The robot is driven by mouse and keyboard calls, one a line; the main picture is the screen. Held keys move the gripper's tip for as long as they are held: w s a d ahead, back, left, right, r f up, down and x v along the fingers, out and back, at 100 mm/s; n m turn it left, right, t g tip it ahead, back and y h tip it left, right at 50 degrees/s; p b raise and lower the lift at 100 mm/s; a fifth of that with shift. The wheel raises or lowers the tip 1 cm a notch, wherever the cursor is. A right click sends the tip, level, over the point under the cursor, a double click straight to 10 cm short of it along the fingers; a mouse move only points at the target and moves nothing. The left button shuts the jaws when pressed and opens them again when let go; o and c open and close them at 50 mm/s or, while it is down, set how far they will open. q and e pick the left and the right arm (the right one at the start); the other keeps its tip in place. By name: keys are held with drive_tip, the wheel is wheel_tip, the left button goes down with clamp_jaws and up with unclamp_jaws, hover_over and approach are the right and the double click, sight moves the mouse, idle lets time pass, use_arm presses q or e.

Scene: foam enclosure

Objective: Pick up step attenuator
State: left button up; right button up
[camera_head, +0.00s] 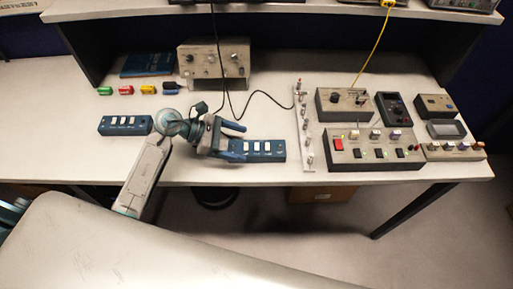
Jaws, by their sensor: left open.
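Two low blue boxes with white switches on top look like step attenuators. One blue box (264,151) lies near the front edge of the table, in the middle. The other blue box (125,125) lies further left. My left gripper (236,141) is open, its two fingers pointing right. It is at the left end of the middle box and hides part of that end. I cannot tell whether the fingers touch the box. My right gripper is not in view.
A beige instrument (214,61) stands at the back, beside a blue book (148,64) and several small coloured parts (148,90). A rail with connectors (304,130) and several control boxes (374,149) crowd the right. A black cable (262,94) crosses behind the gripper.

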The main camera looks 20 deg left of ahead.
sight(255, 146)
use_arm(q)
drive_tip(key=p+x, duration=0.1)
drive_tip(key=x, duration=0.2)
drive_tip(key=shift+d+p, duration=0.15)
drive_tip(key=shift+p, duration=0.25)
drive_tip(key=shift+d+f, duration=0.25)
drive_tip(key=shift+d, duration=0.05)
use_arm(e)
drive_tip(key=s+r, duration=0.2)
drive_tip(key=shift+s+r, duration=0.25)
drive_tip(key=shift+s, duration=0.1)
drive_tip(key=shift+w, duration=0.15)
use_arm(q)
drive_tip(key=shift+c, duration=1.1)
drive_tip(key=c, duration=1.2)
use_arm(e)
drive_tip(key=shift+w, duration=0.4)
use_arm(q)
drive_tip(key=shift+o, duration=0.2)
drive_tip(key=shift+r, duration=0.1)
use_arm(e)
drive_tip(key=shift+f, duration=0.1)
